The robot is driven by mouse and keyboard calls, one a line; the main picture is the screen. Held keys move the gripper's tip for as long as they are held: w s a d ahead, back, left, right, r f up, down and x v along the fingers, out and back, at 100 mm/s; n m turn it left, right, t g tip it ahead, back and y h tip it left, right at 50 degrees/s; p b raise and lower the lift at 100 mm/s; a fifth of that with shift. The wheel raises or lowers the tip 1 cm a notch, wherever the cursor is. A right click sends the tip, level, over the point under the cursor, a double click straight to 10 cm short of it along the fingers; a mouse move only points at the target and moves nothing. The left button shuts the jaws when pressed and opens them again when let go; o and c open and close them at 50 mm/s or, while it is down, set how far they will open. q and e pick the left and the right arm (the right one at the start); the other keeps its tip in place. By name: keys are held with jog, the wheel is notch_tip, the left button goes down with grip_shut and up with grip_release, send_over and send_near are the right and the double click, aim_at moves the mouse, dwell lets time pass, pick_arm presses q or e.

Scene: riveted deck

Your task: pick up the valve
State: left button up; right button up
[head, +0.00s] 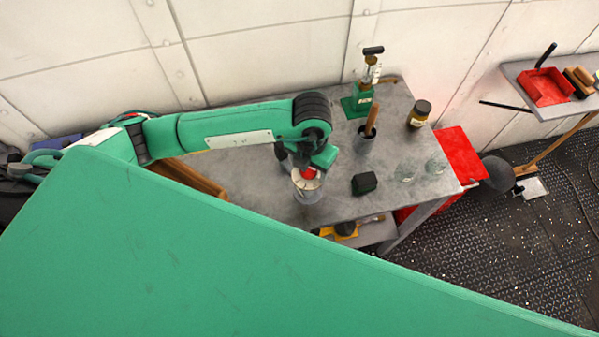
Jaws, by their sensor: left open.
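A grey metal piece with a red top (307,189), which looks like the valve, stands on the grey workbench (245,172) toward its front edge. My left gripper (304,171) is directly over it, pointing down, with its jaws open. The fingers and wrist hide part of the red top. I cannot tell whether the fingers touch it. My right gripper is not in view.
A small black block (364,183) and two clear glasses (435,164) are to the right. Behind are a pot with a wooden handle (366,134), a brown jar (419,113) and a green jack (357,104).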

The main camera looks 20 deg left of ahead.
pick_arm(q)
grip_shut()
jog(key=shift+r, duration=0.2)
